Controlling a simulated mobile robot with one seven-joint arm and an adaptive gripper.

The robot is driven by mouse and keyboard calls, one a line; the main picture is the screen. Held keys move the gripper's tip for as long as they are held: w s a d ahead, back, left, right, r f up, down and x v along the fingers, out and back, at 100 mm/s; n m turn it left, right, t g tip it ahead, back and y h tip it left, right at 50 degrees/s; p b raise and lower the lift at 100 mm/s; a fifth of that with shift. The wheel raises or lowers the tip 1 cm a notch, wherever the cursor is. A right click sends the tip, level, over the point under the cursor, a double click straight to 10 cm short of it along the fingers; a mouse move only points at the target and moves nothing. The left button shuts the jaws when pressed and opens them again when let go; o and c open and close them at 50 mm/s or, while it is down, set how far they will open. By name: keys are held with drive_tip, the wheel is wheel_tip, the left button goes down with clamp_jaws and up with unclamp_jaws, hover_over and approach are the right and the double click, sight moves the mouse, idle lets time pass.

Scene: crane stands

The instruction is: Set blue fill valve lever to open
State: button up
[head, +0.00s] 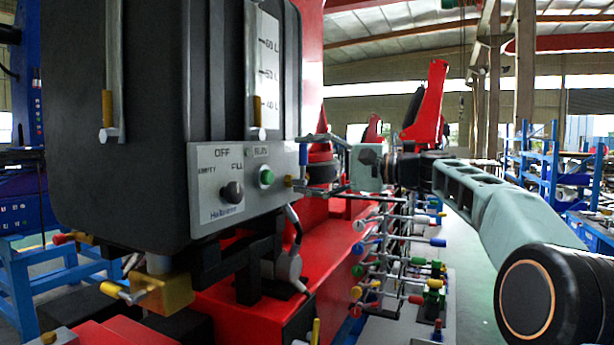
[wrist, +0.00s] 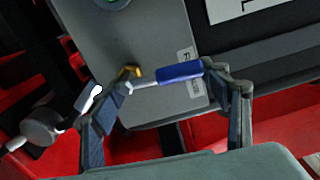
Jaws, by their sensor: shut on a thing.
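The blue fill valve lever (wrist: 180,73) has a blue sleeve on a thin metal rod, with a brass fitting (wrist: 130,71) at the rod's far end. It lies in front of the grey panel's edge. My gripper (wrist: 167,77) is shut on the lever lengthwise, one finger at the blue end and the other by the rod and brass fitting. In the head view the blue sleeve (head: 303,154) stands roughly upright at the panel's right edge, and my gripper (head: 301,163) reaches it from the right, one finger above and one below.
The grey control panel (head: 246,180) carries a black knob and a green button (head: 266,177). A rack of coloured levers (head: 400,250) lies below my arm. A red structure (head: 255,300) is underneath.

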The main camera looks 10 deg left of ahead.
drive_tip(key=shift+s+n+b, duration=0.15)
drive_tip(key=shift+n+b, duration=0.15)
drive_tip(key=shift+n, duration=0.2)
drive_tip(key=o, duration=1.7)
drive_tip(key=shift+a, duration=0.1)
drive_tip(key=v, duration=1.2)
drive_tip(key=shift+r, duration=0.1)
